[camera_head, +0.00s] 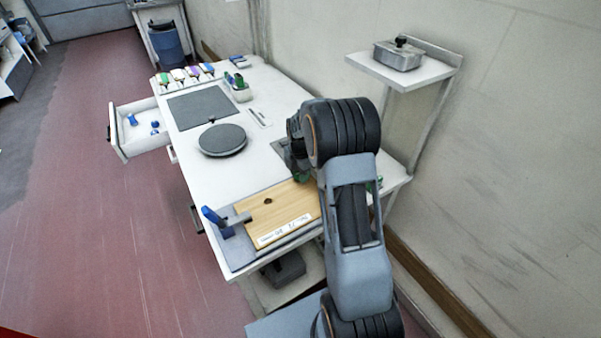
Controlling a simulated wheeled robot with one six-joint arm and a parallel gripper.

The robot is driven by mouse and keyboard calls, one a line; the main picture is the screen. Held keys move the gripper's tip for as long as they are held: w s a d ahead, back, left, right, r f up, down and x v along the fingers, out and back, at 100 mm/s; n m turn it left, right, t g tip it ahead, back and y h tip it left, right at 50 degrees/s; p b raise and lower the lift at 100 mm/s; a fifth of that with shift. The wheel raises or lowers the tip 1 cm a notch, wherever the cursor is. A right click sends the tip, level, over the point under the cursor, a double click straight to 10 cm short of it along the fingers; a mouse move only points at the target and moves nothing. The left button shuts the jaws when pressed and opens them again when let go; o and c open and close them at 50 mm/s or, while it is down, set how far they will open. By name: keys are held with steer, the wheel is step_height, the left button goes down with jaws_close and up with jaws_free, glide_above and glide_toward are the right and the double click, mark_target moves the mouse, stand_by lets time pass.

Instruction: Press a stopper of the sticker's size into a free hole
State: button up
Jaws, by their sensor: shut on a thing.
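A wooden board (290,208) lies at the near end of the white table. One dark hole (267,201) shows in its left part, and a white sticker with print too small to read (285,230) is along its front edge. My gripper (300,176) is at the board's back right edge, partly hidden by my arm. It is shut on a small green thing (301,178), probably a stopper, mostly hidden. The board's right part is behind my arm. Blue stoppers (133,119) lie in the open drawer. Green stoppers (239,80) are in a small bin.
A blue-handled clamp (213,216) stands at the board's left edge. A round dark turntable (222,139) and a grey mat (201,107) lie farther back. The open drawer (118,133) juts out left. A wall shelf (402,71) holds a lidded metal box (398,54).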

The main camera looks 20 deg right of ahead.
steer(key=shift+f+b, duration=0.3)
steer(key=shift+f, duration=0.15)
stand_by(0.3)
steer(key=o, duration=1.4)
steer(key=shift+r, duration=0.15)
steer(key=shift+r+p, duration=2.35)
steer(key=shift+r, duration=1.05)
